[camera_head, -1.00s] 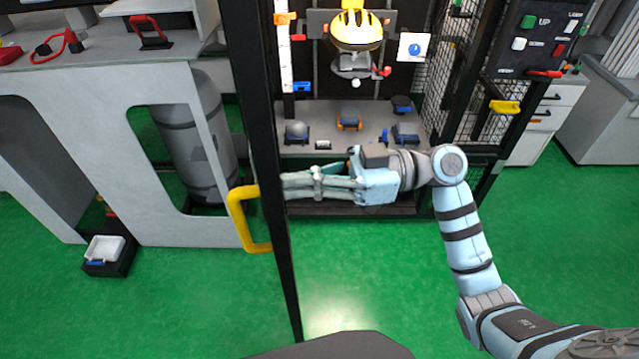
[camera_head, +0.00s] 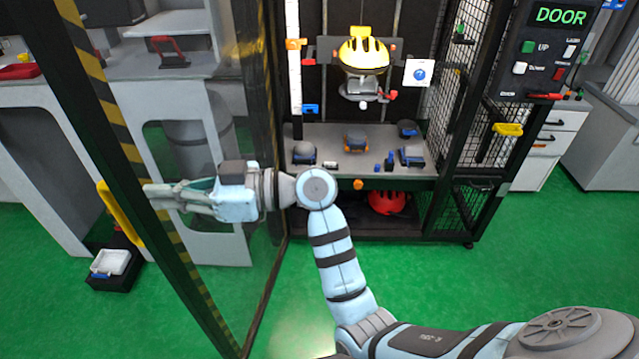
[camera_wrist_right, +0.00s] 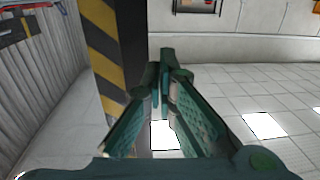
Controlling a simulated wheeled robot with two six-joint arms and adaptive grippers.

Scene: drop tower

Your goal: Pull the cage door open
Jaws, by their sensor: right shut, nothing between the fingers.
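The cage door (camera_head: 183,262) is a clear panel in a black frame with yellow-and-black stripes. It stands swung out to the left of the cage, leaving the cage front open. Its yellow handle (camera_head: 113,208) is on the far side of the frame, partly hidden. My right gripper (camera_head: 150,190) is shut and empty, its fingertips at the door's striped edge on the inner side; I cannot tell if they touch it. In the right wrist view the shut fingers (camera_wrist_right: 165,75) point past the striped door post (camera_wrist_right: 103,50) on their left. My left gripper is out of view.
The cage holds a hanging yellow helmet (camera_head: 365,55), a shelf (camera_head: 345,165) with several small items, and a red helmet (camera_head: 388,203) below. A control panel (camera_head: 545,50) reading DOOR is at the right. A white bench (camera_head: 60,110) stands behind the door. Green floor is clear in front.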

